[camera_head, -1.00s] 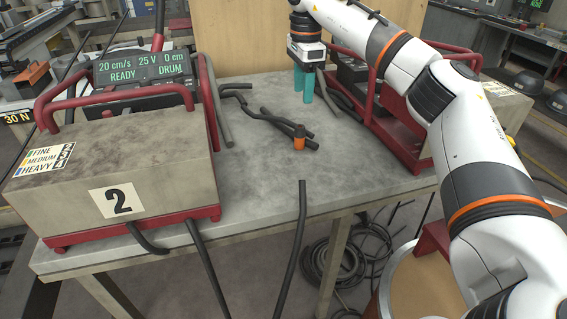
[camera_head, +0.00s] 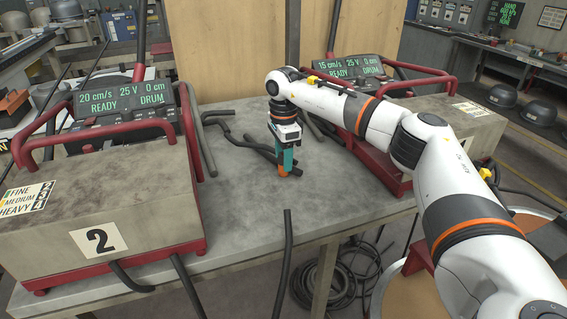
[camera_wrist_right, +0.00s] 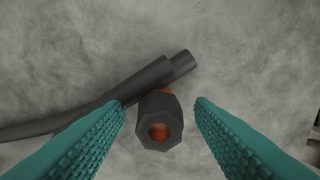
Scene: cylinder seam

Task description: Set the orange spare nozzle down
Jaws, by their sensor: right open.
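The orange spare nozzle (camera_head: 283,171) stands on the grey table, mostly hidden behind my right gripper in the head view. In the right wrist view the nozzle (camera_wrist_right: 160,120) is seen from above, with a dark hexagonal top, an orange bore and orange at its far side. My right gripper (camera_head: 285,160) points down at it with teal fingers. In the wrist view the open fingers (camera_wrist_right: 160,103) lie on either side of the nozzle, with a gap on both sides. My left gripper is not in view.
Dark hoses (camera_head: 250,145) lie on the table (camera_head: 240,205); one passes right beside the nozzle. A red-framed welding unit marked 2 (camera_head: 120,200) stands at left, another unit (camera_head: 365,85) behind my arm at right. The table's front middle is mostly clear.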

